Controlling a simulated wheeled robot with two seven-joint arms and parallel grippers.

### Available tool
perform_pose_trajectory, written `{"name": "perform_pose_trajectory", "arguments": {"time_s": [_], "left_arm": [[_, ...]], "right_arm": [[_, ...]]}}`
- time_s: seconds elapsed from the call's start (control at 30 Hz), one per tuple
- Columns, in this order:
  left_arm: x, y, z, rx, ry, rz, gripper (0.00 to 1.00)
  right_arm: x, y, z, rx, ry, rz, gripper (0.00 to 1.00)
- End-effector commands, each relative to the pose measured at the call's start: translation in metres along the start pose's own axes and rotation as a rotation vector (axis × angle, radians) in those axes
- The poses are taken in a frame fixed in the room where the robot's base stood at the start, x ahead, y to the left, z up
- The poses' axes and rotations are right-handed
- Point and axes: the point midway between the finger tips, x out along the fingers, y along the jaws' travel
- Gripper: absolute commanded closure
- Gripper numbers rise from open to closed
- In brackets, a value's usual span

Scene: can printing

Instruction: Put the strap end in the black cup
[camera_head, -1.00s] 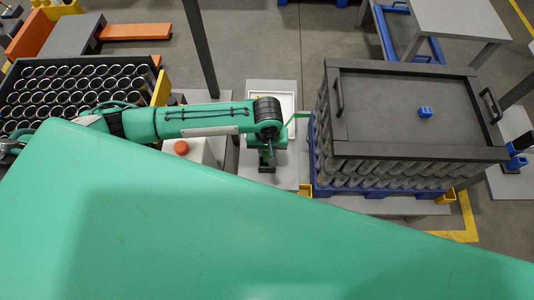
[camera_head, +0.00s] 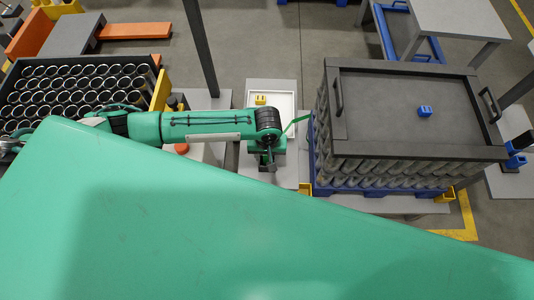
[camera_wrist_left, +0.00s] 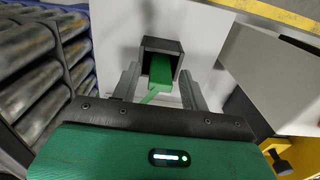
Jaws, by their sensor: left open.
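The black cup (camera_wrist_left: 172,46) is a square, open box, upright below my left gripper in the left wrist view. The green strap end (camera_wrist_left: 160,72) is in the cup's opening, and a bent part of the strap sticks out toward the gripper. How deep the end sits cannot be told. My left gripper (camera_wrist_left: 160,88) is open, its two fingers apart on either side of the strap, near the cup's front edge. In the head view, the strap (camera_head: 298,119) runs from beside my left wrist toward the can stack. My right gripper is out of view.
A tall stack of cans (camera_head: 365,172) with a dark lid (camera_head: 405,110) stands on a blue pallet at the right. A crate of cans (camera_head: 75,95) stands at the left. A white tray (camera_head: 285,104) with a yellow piece (camera_head: 260,99) lies beyond the arm.

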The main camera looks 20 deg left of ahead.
Motion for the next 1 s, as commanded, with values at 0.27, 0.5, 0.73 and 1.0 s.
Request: {"name": "perform_pose_trajectory", "arguments": {"time_s": [0.27,0.5,0.73,1.0], "left_arm": [[-0.023,0.000,0.000,0.000,0.001,0.002,0.55],[-0.075,0.001,-0.001,0.001,0.002,0.004,0.55],[-0.112,0.001,0.000,0.000,0.001,0.002,0.55],[-0.123,0.000,0.000,-0.001,-0.001,0.000,0.55]], "right_arm": [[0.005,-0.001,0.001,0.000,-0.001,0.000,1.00],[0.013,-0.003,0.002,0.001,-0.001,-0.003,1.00],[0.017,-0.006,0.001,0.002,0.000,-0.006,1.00],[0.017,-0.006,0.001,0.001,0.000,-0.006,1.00]]}}
